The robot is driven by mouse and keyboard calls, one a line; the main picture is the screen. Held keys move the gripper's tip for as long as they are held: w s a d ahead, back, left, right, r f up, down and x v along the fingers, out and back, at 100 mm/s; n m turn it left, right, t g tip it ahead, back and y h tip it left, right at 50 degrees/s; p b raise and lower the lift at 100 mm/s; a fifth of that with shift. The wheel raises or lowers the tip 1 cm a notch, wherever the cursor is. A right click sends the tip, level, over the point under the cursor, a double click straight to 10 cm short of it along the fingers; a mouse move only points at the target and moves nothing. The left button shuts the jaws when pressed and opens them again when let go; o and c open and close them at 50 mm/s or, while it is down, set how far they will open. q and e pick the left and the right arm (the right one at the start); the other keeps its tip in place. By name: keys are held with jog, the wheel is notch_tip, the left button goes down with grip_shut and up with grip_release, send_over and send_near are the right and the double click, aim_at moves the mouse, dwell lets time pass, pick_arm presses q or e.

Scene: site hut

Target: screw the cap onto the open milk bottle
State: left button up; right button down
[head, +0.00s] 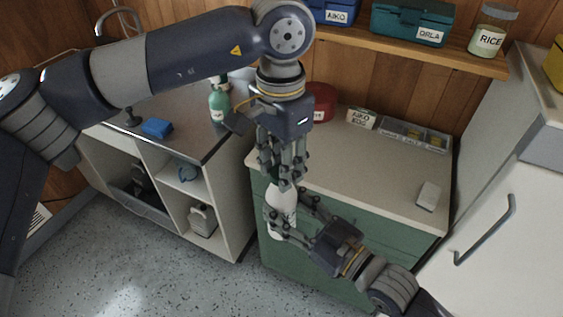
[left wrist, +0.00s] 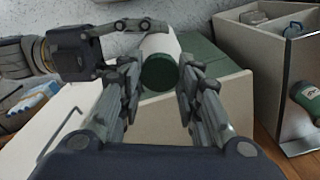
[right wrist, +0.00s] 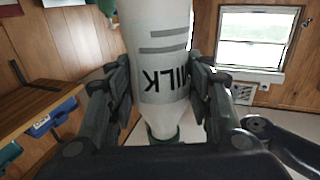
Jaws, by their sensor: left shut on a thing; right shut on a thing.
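The white milk bottle (head: 283,199) stands roughly upright in the air in front of the green cabinet. My right gripper (head: 293,217) is shut around its body; the right wrist view shows the bottle (right wrist: 158,65) with its MILK lettering upside down. My left gripper (head: 281,180) comes down from above and is shut on the green cap (left wrist: 159,73), with one finger on each side. The white bottle shows directly behind the cap. The green cap (right wrist: 165,138) is at the bottle's neck in the right wrist view; whether its thread is engaged cannot be told.
The beige counter (head: 370,170) behind holds a red container (head: 321,102), a divided tray (head: 415,134) and a small pale block (head: 428,196). A green bottle (head: 219,103) and a blue block (head: 157,128) are on the left unit. A white fridge-like door stands at right.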

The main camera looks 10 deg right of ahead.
pick_arm(q)
jog(key=m, duration=0.3)
jog(key=o, duration=0.6)
jog(key=shift+o, duration=0.2)
jog(key=shift+r, duration=2.3)
jog(key=shift+n, duration=0.3)
jog(key=shift+c, duration=0.3)
